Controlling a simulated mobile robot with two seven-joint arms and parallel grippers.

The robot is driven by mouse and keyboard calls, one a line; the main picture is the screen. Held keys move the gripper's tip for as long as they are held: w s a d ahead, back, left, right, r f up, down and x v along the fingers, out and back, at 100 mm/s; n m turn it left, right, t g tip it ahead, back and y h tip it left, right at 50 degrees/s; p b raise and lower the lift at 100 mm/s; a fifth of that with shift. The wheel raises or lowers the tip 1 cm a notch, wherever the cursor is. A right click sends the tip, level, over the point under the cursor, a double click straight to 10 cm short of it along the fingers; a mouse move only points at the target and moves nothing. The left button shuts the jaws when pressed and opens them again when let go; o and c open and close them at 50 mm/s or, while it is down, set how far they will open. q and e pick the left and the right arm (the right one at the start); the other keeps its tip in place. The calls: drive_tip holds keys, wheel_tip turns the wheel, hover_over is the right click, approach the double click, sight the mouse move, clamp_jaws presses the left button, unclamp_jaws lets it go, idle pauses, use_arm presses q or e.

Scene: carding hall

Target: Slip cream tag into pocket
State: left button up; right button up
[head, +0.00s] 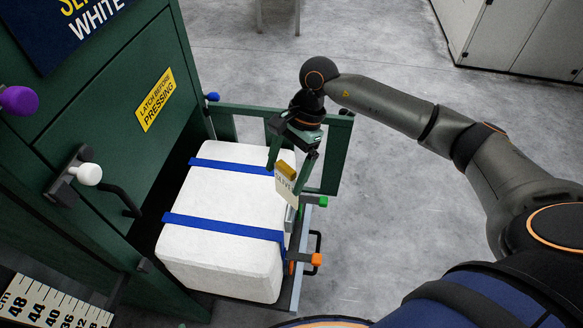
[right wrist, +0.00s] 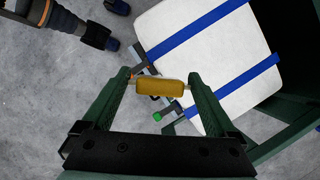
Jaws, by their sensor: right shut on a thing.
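My right gripper (head: 293,160) is shut on the cream tag (head: 285,182), pinching the yellow block at its top. The tag hangs down and reads "OLIVE". In the right wrist view the yellow block (right wrist: 160,88) sits between both fingertips and hides most of the tag. A small grey metal piece (head: 289,218), which looks like the pocket, is on the near side of the bale's carriage. In the head view the tag's lower edge is just above it and apart; I cannot tell the exact gap.
A white bale (head: 225,210) with blue straps stands by the green press (head: 100,110). A green gate (head: 240,120) is behind it. A green knob (head: 322,201) and an orange knob (head: 316,259) stick out at the carriage's right. The floor (head: 390,220) to the right is clear.

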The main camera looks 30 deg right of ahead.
use_arm(q)
drive_tip(key=shift+f+b, duration=0.7)
drive_tip(key=shift+f, duration=0.15)
use_arm(e)
drive_tip(key=w+d+f+m+t, duration=0.3)
drive_tip(key=f+m, duration=0.1)
drive_tip(key=m, duration=0.6)
drive_tip(key=shift+w+d+f+t+h, duration=0.2)
drive_tip(key=shift+w+f+t+h, duration=0.1)
drive_tip(key=shift+w+t, duration=0.1)
use_arm(q)
drive_tip(key=shift+f, duration=0.1)
use_arm(e)
drive_tip(key=b, duration=0.9)
hover_over(286, 203)
drive_tip(key=s+d, duration=0.1)
drive_tip(key=shift+f, duration=5.1)
drive_tip(key=shift+d+f+b, duration=0.1)
drive_tip(key=shift+f+b, duration=0.65)
drive_tip(key=shift+b, duration=0.05)
drive_tip(key=shift+f+b, duration=0.5)
drive_tip(key=shift+f, duration=0.1)
use_arm(q)
drive_tip(key=w+d+f, duration=0.1)
drive_tip(key=d+f, duration=0.2)
drive_tip(key=f, duration=0.5)
drive_tip(key=shift+w+m+h, duration=0.15)
drive_tip(key=shift+m+h, duration=0.25)
use_arm(e)
drive_tip(key=shift+f, duration=0.25)
